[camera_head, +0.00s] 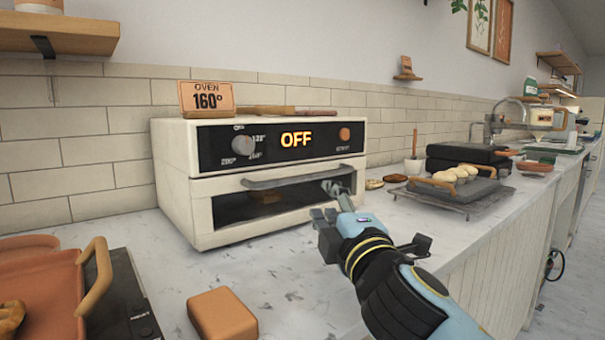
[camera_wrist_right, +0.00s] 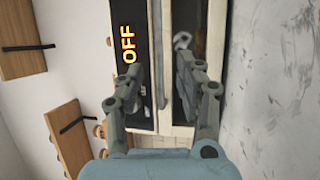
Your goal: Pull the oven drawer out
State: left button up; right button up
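The white oven (camera_head: 180,190) stands on the counter against the tiled wall, its display reading OFF. Its drawer handle (camera_head: 290,180) is a grey bar above a dark window (camera_head: 235,207), and the drawer looks shut. My right gripper (camera_head: 333,203) is in front of the oven's right half, near the right end of the handle. In the right wrist view, my right gripper (camera_wrist_right: 160,85) is open, its two fingers apart. The handle bar (camera_wrist_right: 161,92) shows between the fingers; I cannot tell whether they touch it. My left gripper is not in view.
A brown block (camera_head: 222,315) lies on the counter in front of the oven. A tray with a handle (camera_head: 95,280) is at the front left. A wire rack (camera_head: 440,200) with a tray of buns is at the right.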

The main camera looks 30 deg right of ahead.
aim_at(311, 179)
jog(key=x, duration=0.5)
jog(key=shift+s+r+p, duration=0.1)
jog(key=shift+r+p, duration=0.15)
jog(key=shift+p, duration=0.15)
jog(key=x, duration=0.4)
jog(key=shift+w, duration=0.25)
jog(key=shift+w+d, duration=0.3)
jog(key=shift+w, duration=0.4)
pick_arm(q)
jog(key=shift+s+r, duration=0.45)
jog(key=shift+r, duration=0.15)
pick_arm(e)
grip_shut()
